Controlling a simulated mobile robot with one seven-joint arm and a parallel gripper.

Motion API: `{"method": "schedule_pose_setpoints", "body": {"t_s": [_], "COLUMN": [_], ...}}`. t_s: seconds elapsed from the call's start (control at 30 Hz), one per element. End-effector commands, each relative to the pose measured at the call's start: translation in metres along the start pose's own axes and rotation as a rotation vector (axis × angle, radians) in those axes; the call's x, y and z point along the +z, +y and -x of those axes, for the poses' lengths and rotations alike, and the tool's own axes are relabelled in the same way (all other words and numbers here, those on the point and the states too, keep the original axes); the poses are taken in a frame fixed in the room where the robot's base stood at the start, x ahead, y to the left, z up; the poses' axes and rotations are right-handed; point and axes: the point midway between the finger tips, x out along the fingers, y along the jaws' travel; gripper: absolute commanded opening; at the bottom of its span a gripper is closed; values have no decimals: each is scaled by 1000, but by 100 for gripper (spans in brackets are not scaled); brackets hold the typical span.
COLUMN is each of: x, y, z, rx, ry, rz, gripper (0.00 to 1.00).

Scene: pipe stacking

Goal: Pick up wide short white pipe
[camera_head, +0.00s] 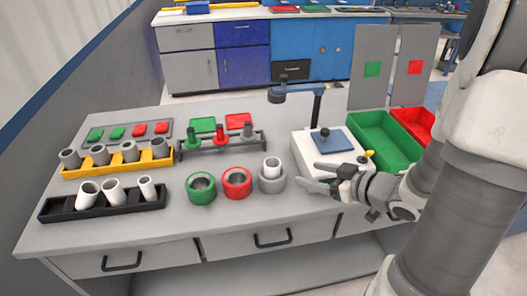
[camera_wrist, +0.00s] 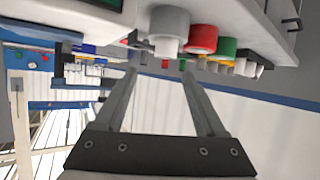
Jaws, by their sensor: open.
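Three white pipes lean in the black rack (camera_head: 104,208) at the front left in the head view. The left one (camera_head: 87,195) looks wide and short, the middle one (camera_head: 112,190) similar, and the right one (camera_head: 147,188) narrower. Another white pipe (camera_head: 272,165) stands in the grey ring (camera_head: 272,184). I cannot tell for certain which is the wide short one. My gripper (camera_head: 325,179) is open and empty, right of the grey ring and in front of the white device. In the wrist view, the spread fingers (camera_wrist: 165,82) have nothing between them.
A green ring (camera_head: 201,189) and a red ring (camera_head: 237,184) stand between the rack and the grey ring. Behind are a yellow rack (camera_head: 118,164) with grey pipes and a grey rack (camera_head: 222,143). The white device (camera_head: 327,153) and green bin (camera_head: 383,139) are at right.

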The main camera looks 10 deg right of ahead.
Motion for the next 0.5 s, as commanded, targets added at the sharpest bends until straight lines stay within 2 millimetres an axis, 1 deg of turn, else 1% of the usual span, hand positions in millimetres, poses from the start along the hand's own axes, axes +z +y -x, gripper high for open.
{"method": "schedule_pose_setpoints", "body": {"t_s": [0.03,0.17,0.27,0.5], "x": [6,7,7,6], "y": [-4,-11,-13,-15], "z": [0,-4,-19,-72], "rx": [-22,-54,-59,-58], "ry": [17,40,42,40], "rz": [-17,-30,-29,-27], "gripper": [72,72,72,72]}}
